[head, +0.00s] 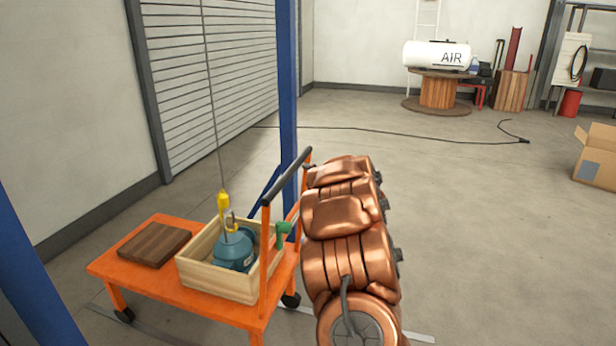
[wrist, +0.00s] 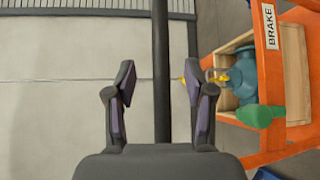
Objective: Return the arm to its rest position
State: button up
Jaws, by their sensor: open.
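My arm (head: 348,235) shows as copper-coloured links at the lower middle of the head view, beside the orange cart. My gripper is hidden in the head view. The orange cart (head: 190,307) stands left of my arm and carries a wooden crate (head: 215,282). A teal pump (head: 233,252) sits in the crate, under a yellow hook (head: 224,205) on a cable.
A brown wooden block (head: 153,244) lies on the cart. A green handle (head: 283,232) is near the cart's rail. A blue post (head: 287,90) rises behind the cart. A cable lies on the floor behind. A cardboard box (head: 598,155) is at right; the floor between is clear.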

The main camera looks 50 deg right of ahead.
dwell(0.6)
jog(key=a+r+m+g+h+p, duration=0.2)
jog(key=a+r+m+g, duration=0.35)
jog(key=a, duration=0.25)
jog(key=s+a+m+g+y+p, duration=0.1)
jog(key=s+a+m+g, duration=0.15)
jog(key=a, duration=0.55)
jog(key=s+a+m+g+y+p, duration=0.15)
jog(key=s+a+m, duration=0.25)
jog(key=a, duration=0.5)
jog(key=s+a+f+m+g+y+p, duration=0.1)
jog(key=s+a+g+y, duration=0.2)
jog(key=s+a, duration=1.1)
jog(key=s+a+f+m+g+y+p, duration=0.1)
jog(key=s+a+g+y+p, duration=0.1)
jog(key=s+a, duration=1.2)
jog(key=a+g+y, duration=0.1)
jog(key=a+g, duration=0.1)
jog(key=a, duration=0.1)
jog(key=shift+s+a+f+m, duration=0.2)
jog(key=shift+a+f+m, duration=0.1)
jog(key=shift+a+f, duration=0.1)
jog(key=shift+y, duration=0.25)
